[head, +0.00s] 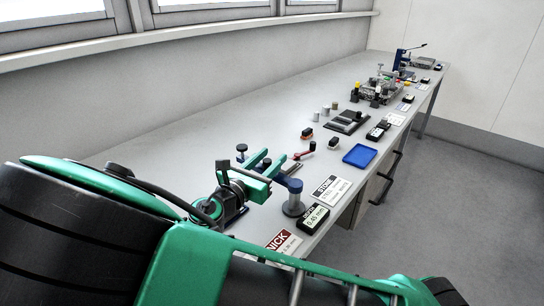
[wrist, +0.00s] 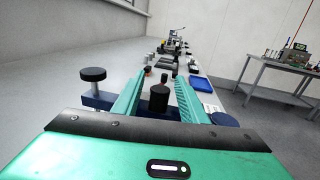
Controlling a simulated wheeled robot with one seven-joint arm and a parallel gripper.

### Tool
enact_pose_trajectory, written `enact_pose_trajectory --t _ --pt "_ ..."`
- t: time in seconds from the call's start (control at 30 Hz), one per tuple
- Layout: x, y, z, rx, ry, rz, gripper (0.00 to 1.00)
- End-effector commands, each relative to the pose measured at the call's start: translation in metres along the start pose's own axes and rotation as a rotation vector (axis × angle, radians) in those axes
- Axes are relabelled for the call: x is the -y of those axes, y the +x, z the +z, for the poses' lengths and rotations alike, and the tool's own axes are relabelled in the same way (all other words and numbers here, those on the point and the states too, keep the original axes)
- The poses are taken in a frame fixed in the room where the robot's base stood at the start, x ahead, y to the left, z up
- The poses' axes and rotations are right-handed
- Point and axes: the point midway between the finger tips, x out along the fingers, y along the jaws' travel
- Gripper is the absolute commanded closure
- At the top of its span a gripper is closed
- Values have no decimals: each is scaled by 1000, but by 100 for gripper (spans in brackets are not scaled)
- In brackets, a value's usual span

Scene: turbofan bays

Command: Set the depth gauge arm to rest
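My gripper (head: 268,163) is over the near end of the long bench, above a dark blue fixture that I take for the depth gauge. Its blue arm (head: 289,183) runs to a grey post with a dark blue cap (head: 293,198). In the wrist view, my green fingers (wrist: 159,80) are apart, with a black knob (wrist: 159,98) between them and a visible gap on each side. A blue bar (wrist: 102,101) passes beneath the fingers, with another black knob (wrist: 93,75) at left. The bar's middle is hidden by my gripper.
A black depth readout (head: 313,219) and a stone label (head: 328,190) lie by the front edge. A red-ended lever (head: 306,146), a blue tray (head: 359,155) and a dark block (head: 346,122) stand farther along. The bench's back strip is clear.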

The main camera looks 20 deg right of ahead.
Motion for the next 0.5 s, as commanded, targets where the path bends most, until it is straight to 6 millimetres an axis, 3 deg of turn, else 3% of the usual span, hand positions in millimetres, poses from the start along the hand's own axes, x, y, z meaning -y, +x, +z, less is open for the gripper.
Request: enact_pose_trajectory --t 0.3,0.5 --pt "-1 -60 0 0 1 4 61" --pt "0 -80 0 1 0 1 61"
